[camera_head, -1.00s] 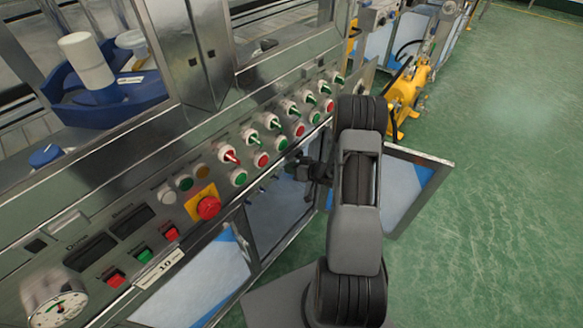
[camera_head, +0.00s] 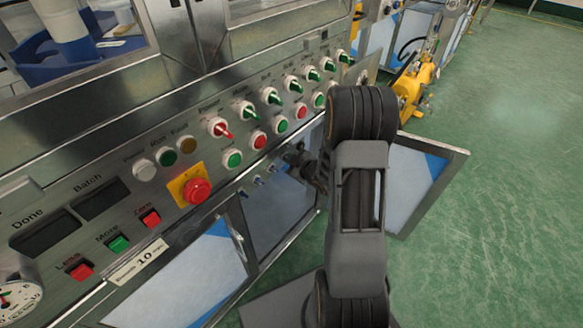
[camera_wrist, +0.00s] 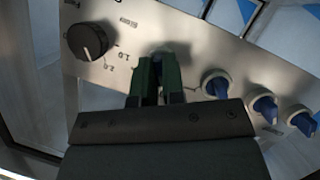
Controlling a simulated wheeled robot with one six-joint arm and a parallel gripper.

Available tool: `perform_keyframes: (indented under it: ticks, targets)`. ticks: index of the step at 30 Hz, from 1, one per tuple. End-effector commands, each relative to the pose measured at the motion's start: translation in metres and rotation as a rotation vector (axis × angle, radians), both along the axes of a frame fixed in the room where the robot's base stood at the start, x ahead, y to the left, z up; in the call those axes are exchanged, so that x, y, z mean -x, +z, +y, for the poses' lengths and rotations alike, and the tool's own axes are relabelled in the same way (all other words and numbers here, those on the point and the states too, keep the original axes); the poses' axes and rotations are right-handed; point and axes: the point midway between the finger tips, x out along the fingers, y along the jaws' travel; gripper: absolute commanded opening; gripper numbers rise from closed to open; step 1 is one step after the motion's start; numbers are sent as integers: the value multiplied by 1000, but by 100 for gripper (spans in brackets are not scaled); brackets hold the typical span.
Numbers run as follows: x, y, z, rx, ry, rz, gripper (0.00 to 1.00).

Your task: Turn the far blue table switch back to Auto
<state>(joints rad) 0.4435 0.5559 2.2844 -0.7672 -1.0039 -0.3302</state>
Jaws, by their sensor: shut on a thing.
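Blue switches stand in a row low on the steel cabinet. In the wrist view, several show: one (camera_wrist: 217,87), another (camera_wrist: 265,107) and a third (camera_wrist: 303,121) sit to the right of my gripper (camera_wrist: 161,72). The green fingers are shut on the far blue switch (camera_wrist: 183,50), at the end of the row near a black knob. The fingers hide most of it, so its pointing direction and label cannot be read. In the head view my gripper (camera_head: 300,160) is at the row's far end, partly hidden by my arm. The nearer blue switches (camera_head: 258,181) are clear of it.
The black knob (camera_wrist: 90,40) with number marks is left of my fingers. Above the row, the sloped panel carries green and red switches, buttons and a red emergency stop (camera_head: 197,191). An open cabinet door (camera_head: 425,180) stands right of my arm. Green floor (camera_head: 520,200) beyond is free.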

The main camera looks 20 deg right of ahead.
Motion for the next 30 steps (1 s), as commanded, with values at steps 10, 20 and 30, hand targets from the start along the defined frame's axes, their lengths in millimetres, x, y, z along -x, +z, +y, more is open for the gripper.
perform_keyframes:
  ticks: [10,20,30]
  targets:
    - [0,-4,1,185,-1,-85,0]
    - [1,-2,1,253,0,-114,0]
    - [1,-1,1,261,0,-116,0]
